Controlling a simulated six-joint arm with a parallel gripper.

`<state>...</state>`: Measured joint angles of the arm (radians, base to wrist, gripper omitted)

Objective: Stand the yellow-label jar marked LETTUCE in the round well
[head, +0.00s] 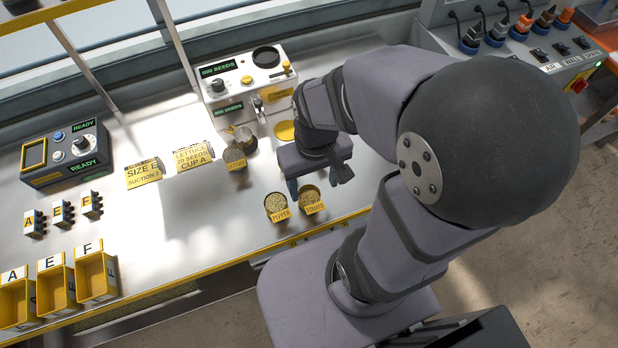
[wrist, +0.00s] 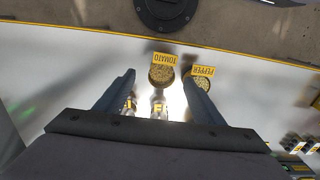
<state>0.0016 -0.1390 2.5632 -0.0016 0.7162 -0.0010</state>
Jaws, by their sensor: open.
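A jar with a yellow label (head: 235,158) stands on the bench beside a small metal cup (head: 243,137); its lettering is too small to read surely. Jars marked PEPPER (head: 277,207) and TOMATO (head: 311,200) stand near the front edge. My gripper (head: 318,182) is open and empty, just behind these two. In the wrist view, the TOMATO jar (wrist: 161,76) appears between the fingers and the PEPPER jar (wrist: 203,83) is partly behind the right finger. A dark round well (head: 266,57) is in the top of the white seed unit (head: 240,98).
A yellow disc (head: 285,130) lies in front of the seed unit, close to my arm. Two yellow cards, one (head: 193,156) reading LETTUCE, stand left of the unreadable jar. A READY control box (head: 66,155) and yellow bins (head: 96,277) are at left.

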